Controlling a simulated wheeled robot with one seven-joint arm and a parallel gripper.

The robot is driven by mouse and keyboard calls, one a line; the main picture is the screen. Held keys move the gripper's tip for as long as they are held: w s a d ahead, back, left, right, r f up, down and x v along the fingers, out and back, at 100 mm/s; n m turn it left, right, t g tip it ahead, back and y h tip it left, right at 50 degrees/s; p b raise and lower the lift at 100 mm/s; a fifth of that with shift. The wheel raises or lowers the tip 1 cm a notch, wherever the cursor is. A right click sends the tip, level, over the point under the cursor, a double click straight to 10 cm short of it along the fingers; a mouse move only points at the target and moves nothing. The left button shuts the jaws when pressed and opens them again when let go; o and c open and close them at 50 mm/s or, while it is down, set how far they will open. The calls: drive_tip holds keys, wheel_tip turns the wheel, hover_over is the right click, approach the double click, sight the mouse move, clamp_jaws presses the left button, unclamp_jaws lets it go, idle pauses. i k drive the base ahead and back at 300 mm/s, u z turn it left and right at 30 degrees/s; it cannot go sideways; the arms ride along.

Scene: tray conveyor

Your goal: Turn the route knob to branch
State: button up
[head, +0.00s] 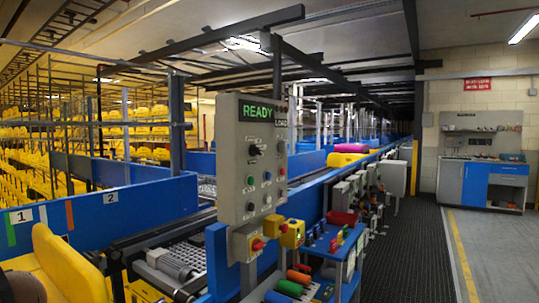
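A grey control panel (238,192) stands near the middle of the head view, facing the aisle at an angle. A lit display (257,113) at its top reads READY in green, with LOAD beside it. A black knob (256,150) sits below the display, and a smaller dark control (281,147) is to its right. Their labels are too small to read, so I cannot tell which is the route knob or where it points. Several coloured buttons (267,176) sit lower on the panel. I cannot make out my gripper in this view.
A blue cart (335,250) with coloured items stands right of the panel. The dark-matted aisle (408,250) is clear.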

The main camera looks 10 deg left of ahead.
sight(254, 150)
drive_tip(key=z, duration=0.05)
drive_tip(key=i, duration=1)
drive_tip(key=u, duration=0.05)
